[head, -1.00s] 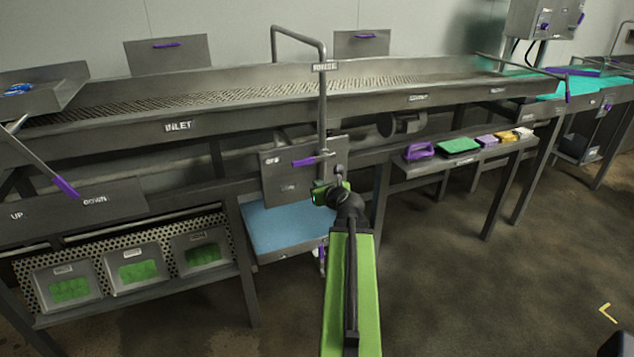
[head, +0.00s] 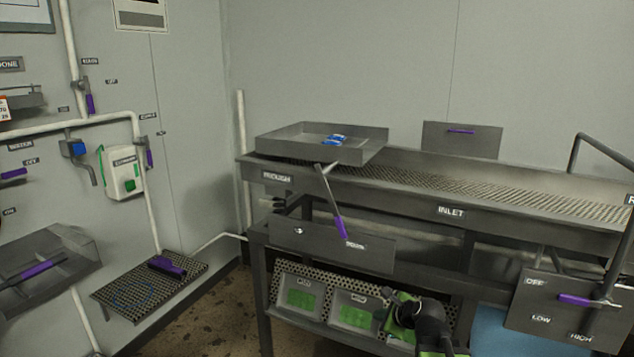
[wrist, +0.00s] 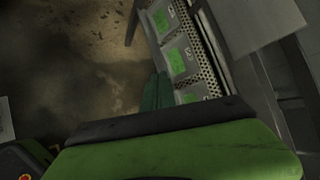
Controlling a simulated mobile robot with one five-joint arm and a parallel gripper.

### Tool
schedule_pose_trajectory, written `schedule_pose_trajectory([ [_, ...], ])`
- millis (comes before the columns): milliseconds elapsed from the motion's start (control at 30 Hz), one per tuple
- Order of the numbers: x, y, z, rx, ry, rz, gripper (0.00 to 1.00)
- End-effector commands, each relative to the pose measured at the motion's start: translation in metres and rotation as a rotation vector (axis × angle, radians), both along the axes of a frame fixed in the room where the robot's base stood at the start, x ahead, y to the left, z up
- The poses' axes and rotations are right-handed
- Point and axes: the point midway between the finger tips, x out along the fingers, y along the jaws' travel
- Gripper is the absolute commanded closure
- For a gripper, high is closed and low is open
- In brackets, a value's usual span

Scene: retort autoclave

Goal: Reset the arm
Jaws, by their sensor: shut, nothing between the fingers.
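My arm shows at the lower right of the head view, with its black joint and green parts in front of the bin shelf. My gripper (wrist: 157,92) appears in the wrist view as dark green fingers beyond the large green arm body. It is shut and holds nothing. It points along the shelf of grey bins with green contents, apart from anything I can make out. In the head view the gripper end (head: 398,312) is mostly hidden behind the black joint.
The inlet conveyor (head: 500,193) runs above the bin shelf (head: 288,319), with a tray (head: 290,146) holding blue items on its left end. A purple-handled lever (head: 333,205) sticks out in front. A perforated wall shelf (head: 125,295) stands at left. Some floor is clear between.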

Motion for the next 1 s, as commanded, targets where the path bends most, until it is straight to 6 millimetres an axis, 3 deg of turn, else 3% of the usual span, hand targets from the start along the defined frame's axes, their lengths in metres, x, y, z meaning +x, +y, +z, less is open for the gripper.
schedule_pose_trajectory([
  [33,-0.015,0.043,-0.009,-0.146,0.039,0.197,1.0],
  [100,-0.048,0.081,-0.03,-0.404,0.097,0.541,1.0],
  [133,-0.061,0.087,-0.039,-0.502,0.12,0.68,1.0],
  [200,-0.092,0.084,-0.054,-0.695,0.175,0.985,1.0],
  [267,-0.114,0.066,-0.063,-0.813,0.224,1.213,1.0],
  [400,-0.152,0.042,-0.07,-0.933,0.272,1.64,1.0],
  [500,-0.163,0.039,-0.07,-0.95,0.247,1.806,1.0],
  [600,-0.164,0.036,-0.07,-0.962,0.219,1.868,1.0],
  [1000,-0.163,0.036,-0.07,-0.965,0.214,1.873,1.0],
])
